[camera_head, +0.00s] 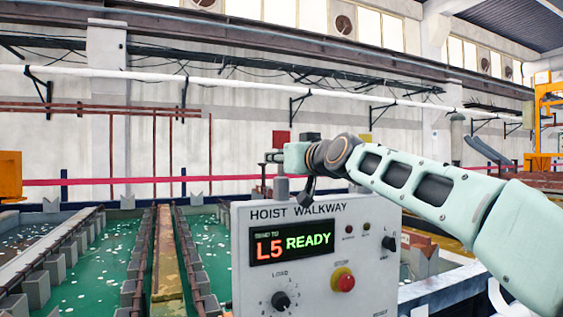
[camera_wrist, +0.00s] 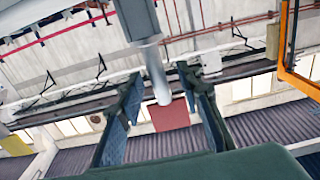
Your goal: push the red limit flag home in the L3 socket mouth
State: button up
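The red limit flag (camera_head: 281,138) shows as a small red plate straight above the grey upright mount (camera_head: 281,187) on top of the control box. In the wrist view the red plate (camera_wrist: 170,116) lies at the end of a grey rod (camera_wrist: 156,78) running from a grey block (camera_wrist: 138,20). My gripper (camera_head: 271,157) is at rod height, just below the plate. In the wrist view my gripper (camera_wrist: 161,80) is open, with one finger on each side of the rod and visible gaps. I cannot make out the L3 mouth or how deep the rod sits.
The control box (camera_head: 350,215) reads "HOIST WALKWAY" and "L5 READY", with a knob (camera_head: 281,300) and a red stop button (camera_head: 345,282). Green tanks (camera_head: 95,265) with racks lie left. A yellow plate (camera_head: 365,140) shows behind my arm.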

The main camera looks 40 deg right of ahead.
jog(key=shift+w, duration=0.1)
jog(key=shift+c, duration=0.7)
grip_shut()
jog(key=shift+r, duration=0.1)
